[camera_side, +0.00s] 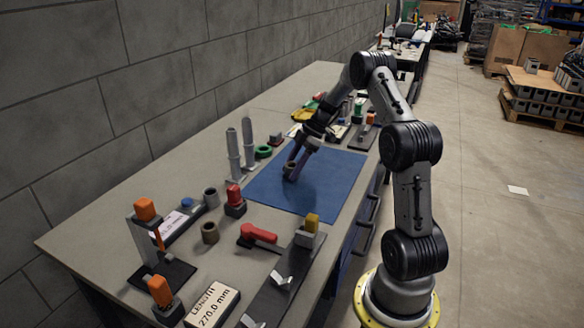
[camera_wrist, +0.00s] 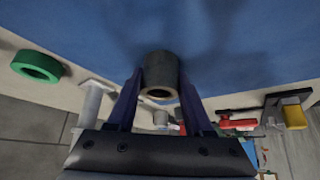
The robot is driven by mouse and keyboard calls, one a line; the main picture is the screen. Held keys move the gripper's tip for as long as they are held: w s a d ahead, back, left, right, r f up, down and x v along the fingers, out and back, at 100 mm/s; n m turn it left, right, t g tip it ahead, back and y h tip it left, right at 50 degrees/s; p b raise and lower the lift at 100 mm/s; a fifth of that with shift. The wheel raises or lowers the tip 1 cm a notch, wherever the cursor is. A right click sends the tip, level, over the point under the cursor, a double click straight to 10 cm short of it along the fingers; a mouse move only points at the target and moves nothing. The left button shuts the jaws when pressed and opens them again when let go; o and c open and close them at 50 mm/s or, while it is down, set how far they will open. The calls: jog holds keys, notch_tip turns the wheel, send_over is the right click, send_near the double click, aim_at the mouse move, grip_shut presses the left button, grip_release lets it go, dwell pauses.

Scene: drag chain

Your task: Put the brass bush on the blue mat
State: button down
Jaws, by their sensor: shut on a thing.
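My gripper (camera_wrist: 161,95) is shut on a short hollow cylinder, the brass bush (camera_wrist: 161,72), which looks dull grey-brown in the wrist view. The bush sits between the two fingers, with its open end showing. In the side view my gripper (camera_side: 290,173) is low over the left part of the blue mat (camera_side: 318,190). The mat also fills the top of the wrist view (camera_wrist: 240,45). I cannot tell whether the bush touches the mat.
Two grey posts (camera_side: 233,150) stand beside the mat's left edge, near a green ring (camera_side: 263,152). A brownish bush (camera_side: 210,232), a grey bush (camera_side: 211,197) and a red-topped block (camera_side: 235,201) stand on the bench in front. The mat's right and front parts are clear.

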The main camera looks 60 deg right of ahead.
dwell(0.4)
jog(key=shift+c, duration=1.1)
grip_release()
jog(key=v, duration=1.4)
jog(key=shift+f, duration=0.1)
